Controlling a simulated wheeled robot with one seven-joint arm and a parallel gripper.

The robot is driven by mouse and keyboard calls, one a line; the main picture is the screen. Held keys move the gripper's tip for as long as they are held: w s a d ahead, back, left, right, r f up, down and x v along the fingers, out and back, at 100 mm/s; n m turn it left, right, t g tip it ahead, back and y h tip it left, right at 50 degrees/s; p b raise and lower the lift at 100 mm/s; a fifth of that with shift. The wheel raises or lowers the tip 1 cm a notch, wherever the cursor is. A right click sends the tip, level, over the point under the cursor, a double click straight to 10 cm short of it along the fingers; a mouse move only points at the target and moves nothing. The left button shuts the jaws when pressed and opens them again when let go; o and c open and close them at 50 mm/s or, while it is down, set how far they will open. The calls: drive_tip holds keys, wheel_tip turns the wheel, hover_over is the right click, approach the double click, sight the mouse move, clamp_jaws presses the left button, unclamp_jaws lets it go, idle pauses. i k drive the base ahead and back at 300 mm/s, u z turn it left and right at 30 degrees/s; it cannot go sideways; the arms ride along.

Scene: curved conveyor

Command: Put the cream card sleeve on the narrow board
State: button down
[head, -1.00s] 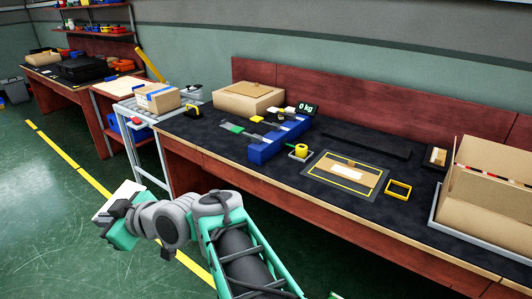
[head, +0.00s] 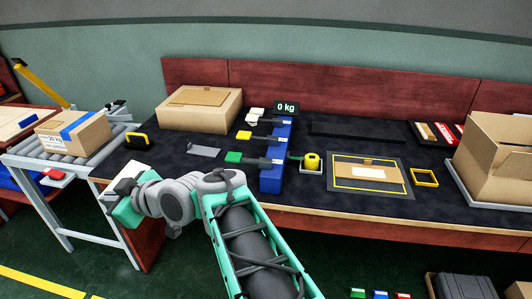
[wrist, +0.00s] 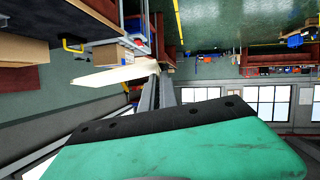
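My gripper (head: 112,196) is to the left of the bench front, over the roller stand's near right end. It is shut on a flat cream piece, the cream card sleeve (head: 134,169), whose edge shows beyond the fingers. In the wrist view the sleeve (wrist: 108,76) sticks out to the left from the fingertips (wrist: 156,64). A long, narrow black board (head: 358,134) lies bare toward the back of the bench, far to the right of my gripper. I cannot tell for sure that it is the board named.
A taped box (head: 75,134) stands on rollers at left.

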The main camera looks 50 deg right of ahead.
sight(368, 173)
drive_tip(key=z, duration=1.05)
drive_tip(key=i, duration=1)
drive_tip(key=z, duration=1.05)
